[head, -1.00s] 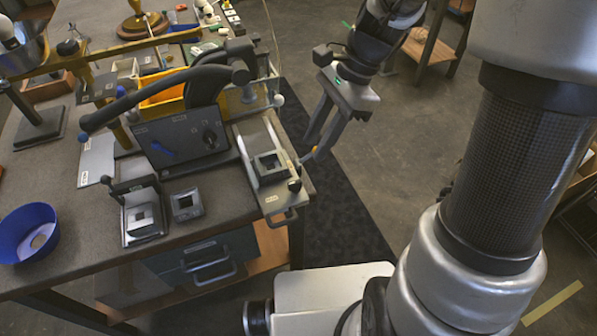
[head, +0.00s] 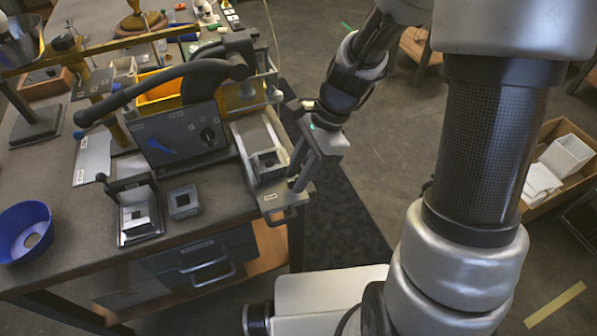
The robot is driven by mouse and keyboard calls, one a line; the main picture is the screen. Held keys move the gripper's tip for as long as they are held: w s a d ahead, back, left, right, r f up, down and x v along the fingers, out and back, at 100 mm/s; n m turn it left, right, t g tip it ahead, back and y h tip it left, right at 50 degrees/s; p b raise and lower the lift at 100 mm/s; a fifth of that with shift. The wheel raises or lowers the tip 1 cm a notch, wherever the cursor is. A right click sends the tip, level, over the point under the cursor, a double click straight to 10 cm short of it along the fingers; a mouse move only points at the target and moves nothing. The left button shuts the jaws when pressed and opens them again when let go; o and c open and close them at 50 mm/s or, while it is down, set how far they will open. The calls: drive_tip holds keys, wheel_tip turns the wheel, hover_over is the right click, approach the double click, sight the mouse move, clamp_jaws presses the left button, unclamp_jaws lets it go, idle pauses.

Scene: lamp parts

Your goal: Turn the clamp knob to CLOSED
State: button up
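A slide plate (head: 249,135) at the table's right side carries a square grey frame part (head: 266,163). The small dark knob at its front right corner is now hidden by my gripper (head: 299,186). My gripper's two fingers point down at that corner. I cannot tell whether they touch or grip the knob.
A long dark handle (head: 150,84) arches over the panel. A small hinged fixture (head: 139,217) and a loose square frame (head: 184,202) sit at the front. A blue bowl (head: 27,232) stands at left.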

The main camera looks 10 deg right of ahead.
clamp_jaws()
drive_tip(key=shift+r+n+p, duration=0.1)
drive_tip(key=shift+n+p, duration=0.2)
drive_tip(key=shift+n, duration=0.1)
drive_tip(key=n+g+p, duration=0.1)
drive_tip(key=n, duration=0.1)
drive_tip(key=shift+w+n+h+p, duration=0.15)
drive_tip(key=shift+n+h+p, duration=0.15)
drive_tip(key=shift+n, duration=0.1)
drive_tip(key=n+g+p, duration=0.1)
drive_tip(key=n, duration=0.2)
drive_tip(key=shift+w+a+n+h, duration=0.1)
drive_tip(key=shift+a+n+h, duration=0.05)
drive_tip(key=shift+n+h, duration=0.2)
drive_tip(key=n+h+p, duration=0.1)
drive_tip(key=n, duration=0.1)
drive_tip(key=n+g+h+p, duration=0.1)
drive_tip(key=n, duration=0.2)
drive_tip(key=shift+w+a+n, duration=0.1)
drive_tip(key=shift+a+n, duration=0.05)
drive_tip(key=shift+n, duration=0.1)
drive_tip(key=n+h, duration=0.2)
drive_tip(key=n, duration=0.2)
drive_tip(key=shift+a+n+p, duration=0.15)
drive_tip(key=shift+n+p, duration=0.15)
drive_tip(key=shift+n, duration=0.4)
